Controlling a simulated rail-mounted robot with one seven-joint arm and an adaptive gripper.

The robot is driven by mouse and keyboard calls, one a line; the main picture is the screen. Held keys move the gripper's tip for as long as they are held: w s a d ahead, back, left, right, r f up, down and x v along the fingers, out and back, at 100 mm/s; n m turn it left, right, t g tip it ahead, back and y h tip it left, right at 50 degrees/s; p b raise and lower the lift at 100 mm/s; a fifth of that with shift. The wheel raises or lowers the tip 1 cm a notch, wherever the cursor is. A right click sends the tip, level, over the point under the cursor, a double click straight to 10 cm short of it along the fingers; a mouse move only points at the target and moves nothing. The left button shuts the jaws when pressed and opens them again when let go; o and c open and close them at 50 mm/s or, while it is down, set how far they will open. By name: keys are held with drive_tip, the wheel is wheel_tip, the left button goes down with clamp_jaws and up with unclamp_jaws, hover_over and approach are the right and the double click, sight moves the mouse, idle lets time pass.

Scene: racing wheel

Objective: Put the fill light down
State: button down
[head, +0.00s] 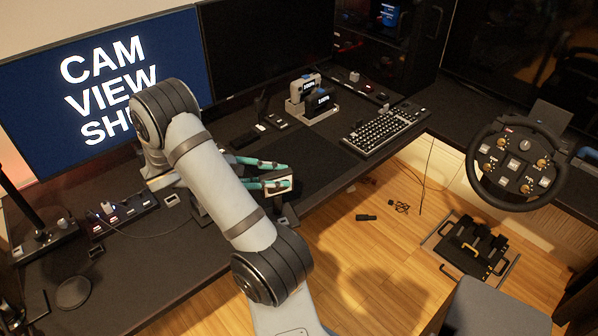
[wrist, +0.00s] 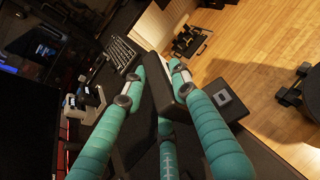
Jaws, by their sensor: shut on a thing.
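My gripper (head: 281,177) has teal fingers and is shut on the fill light (head: 284,187), a small block with a pale face and dark edges. I hold it over the front part of the dark desk (head: 232,127). In the wrist view the fill light (wrist: 162,92) shows as a dark block between the fingertips of my gripper (wrist: 155,88). The fingers cover part of it. I cannot tell whether its underside touches the desk.
A keyboard (head: 385,128) and a small stand with devices (head: 311,101) are farther back on the desk. Monitors line the back. A steering wheel (head: 517,164) is at right, with pedals (head: 470,246) on the floor. The desk between gripper and keyboard looks largely clear.

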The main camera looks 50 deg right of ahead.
drive_tip(key=s+d+r+b, duration=0.25)
drive_tip(key=s+d, duration=0.25)
drive_tip(key=d, duration=0.6)
drive_tip(key=w+d+r+n+t+h, duration=0.2)
drive_tip(key=w+d+r+n+t, duration=0.15)
drive_tip(key=d+r, duration=0.2)
drive_tip(key=w+d+f+p, duration=0.2)
drive_tip(key=w+f, duration=0.8)
drive_tip(key=f, duration=0.1)
drive_tip(key=shift+w+d, duration=0.35)
drive_tip(key=shift+d, duration=0.05)
drive_tip(key=c, duration=1.4)
unclamp_jaws()
drive_tip(key=shift+a, duration=0.1)
